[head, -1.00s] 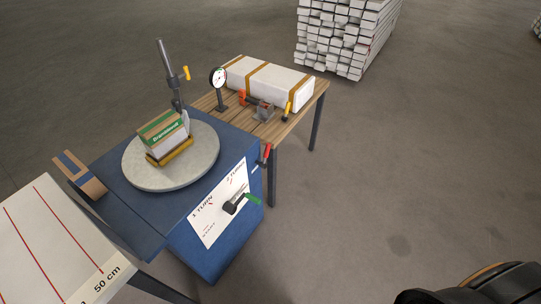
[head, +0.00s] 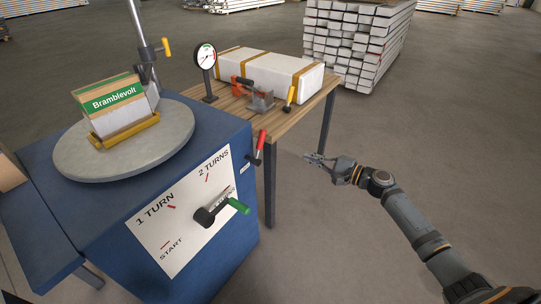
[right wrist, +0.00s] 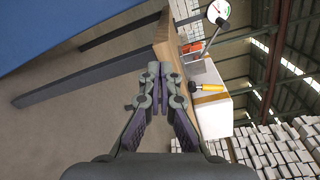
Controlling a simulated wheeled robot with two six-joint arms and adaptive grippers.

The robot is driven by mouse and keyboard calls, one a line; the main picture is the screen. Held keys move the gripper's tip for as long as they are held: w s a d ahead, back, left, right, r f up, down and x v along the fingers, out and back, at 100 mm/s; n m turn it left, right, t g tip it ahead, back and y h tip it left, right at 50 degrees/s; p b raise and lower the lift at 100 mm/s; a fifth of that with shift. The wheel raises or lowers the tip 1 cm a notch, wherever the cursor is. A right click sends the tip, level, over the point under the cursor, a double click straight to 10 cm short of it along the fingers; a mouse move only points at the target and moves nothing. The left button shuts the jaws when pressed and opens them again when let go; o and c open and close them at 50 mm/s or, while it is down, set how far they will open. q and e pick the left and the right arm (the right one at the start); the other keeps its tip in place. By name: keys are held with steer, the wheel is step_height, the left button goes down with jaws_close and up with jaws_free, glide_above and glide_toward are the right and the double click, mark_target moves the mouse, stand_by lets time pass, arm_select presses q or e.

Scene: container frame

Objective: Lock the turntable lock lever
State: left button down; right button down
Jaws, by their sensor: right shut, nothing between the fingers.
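The turntable (head: 62,166) is a round grey disc on top of a blue cabinet (head: 222,133). A small lever with a red handle (head: 261,141) stands tilted upward at the cabinet's right edge; it looks like the lock lever. My right gripper (head: 310,157) is to the right of the red lever, apart from it, shut and empty. Its closed fingers also show in the right wrist view (right wrist: 159,68); the red lever cannot be made out there. My left gripper is not in view.
A crank with a green handle (head: 238,205) sits on the cabinet's white dial plate (head: 158,237). A carton (head: 115,105) stands on the turntable. Behind is a wooden table (head: 285,118) with a dial gauge (head: 206,58), a clamp and a wrapped white block (head: 262,68). Floor at right is clear.

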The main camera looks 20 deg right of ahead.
mark_target(260, 146)
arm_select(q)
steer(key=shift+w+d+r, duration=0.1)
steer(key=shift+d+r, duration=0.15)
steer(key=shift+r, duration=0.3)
arm_select(e)
steer(key=r, duration=0.1)
steer(key=a+r+y, duration=0.1)
steer(key=r, duration=0.1)
steer(key=shift+w+a+r+y, duration=0.1)
steer(key=shift+a+y, duration=0.05)
steer(key=shift+y, duration=0.15)
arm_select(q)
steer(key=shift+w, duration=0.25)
arm_select(e)
steer(key=w+a+r, duration=0.1)
steer(key=w+a, duration=0.5)
steer(key=a, duration=0.3)
steer(key=shift+a+r, duration=0.4)
